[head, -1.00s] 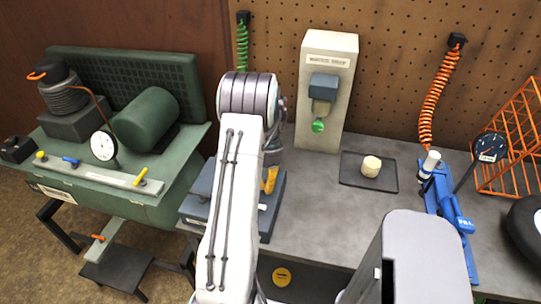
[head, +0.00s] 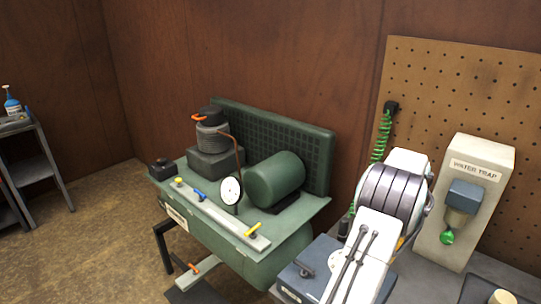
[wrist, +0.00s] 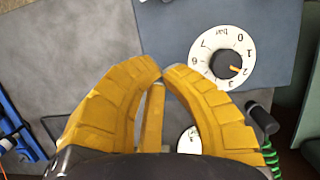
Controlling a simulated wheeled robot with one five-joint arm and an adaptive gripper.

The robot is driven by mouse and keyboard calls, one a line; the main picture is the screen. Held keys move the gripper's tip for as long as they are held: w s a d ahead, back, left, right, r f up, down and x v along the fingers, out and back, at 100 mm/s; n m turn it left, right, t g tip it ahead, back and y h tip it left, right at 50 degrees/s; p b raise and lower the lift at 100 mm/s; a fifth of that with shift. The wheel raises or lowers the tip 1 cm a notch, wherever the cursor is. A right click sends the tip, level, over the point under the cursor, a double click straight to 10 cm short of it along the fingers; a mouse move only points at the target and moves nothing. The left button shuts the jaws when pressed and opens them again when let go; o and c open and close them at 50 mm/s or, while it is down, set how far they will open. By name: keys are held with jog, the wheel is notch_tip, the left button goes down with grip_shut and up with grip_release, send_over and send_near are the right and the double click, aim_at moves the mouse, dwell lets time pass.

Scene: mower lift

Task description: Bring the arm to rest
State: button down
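My arm stands over the bench at the lower right of the head view, its grey-banded joint in front of the bench's left end. My gripper (wrist: 162,74) points down in the wrist view. Its two yellow fingers arch inward and their tips come close together, with no object seen pinched at the tips. A yellow bar (wrist: 152,118) shows between the fingers; I cannot tell what it belongs to. In the head view the gripper is almost wholly hidden behind the arm. Below it is a blue-grey box (wrist: 200,28) with a white bar dial (wrist: 222,58).
A green compressor (head: 275,180) with a gauge (head: 230,190) stands left of the arm. The water trap (head: 476,195) stands close on the right, and a green coiled hose (head: 381,137) hangs behind. A small shelf (head: 38,165) is far left. Open floor (head: 85,235) lies between.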

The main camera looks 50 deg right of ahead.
jog(key=x, duration=0.5)
jog(key=shift+f, duration=0.1)
jog(key=a, duration=0.4)
jog(key=shift+s+a+f, duration=0.1)
jog(key=shift+a+f, duration=0.1)
jog(key=shift+f, duration=0.05)
jog(key=w+a+r+n+t+h, duration=0.1)
jog(key=w+a+r+n, duration=0.3)
jog(key=a, duration=0.8)
jog(key=w+a+r+n+t+h, duration=0.1)
jog(key=w+a+r+n, duration=0.3)
jog(key=a, duration=0.9)
jog(key=w+a+r+n+t, duration=0.2)
jog(key=w+a+r+n, duration=0.3)
jog(key=a, duration=0.7)
jog(key=shift+a+r+n+t+h, duration=0.3)
jog(key=shift+r+n, duration=0.7)
jog(key=shift+n, duration=0.8)
jog(key=shift+d, duration=0.1)
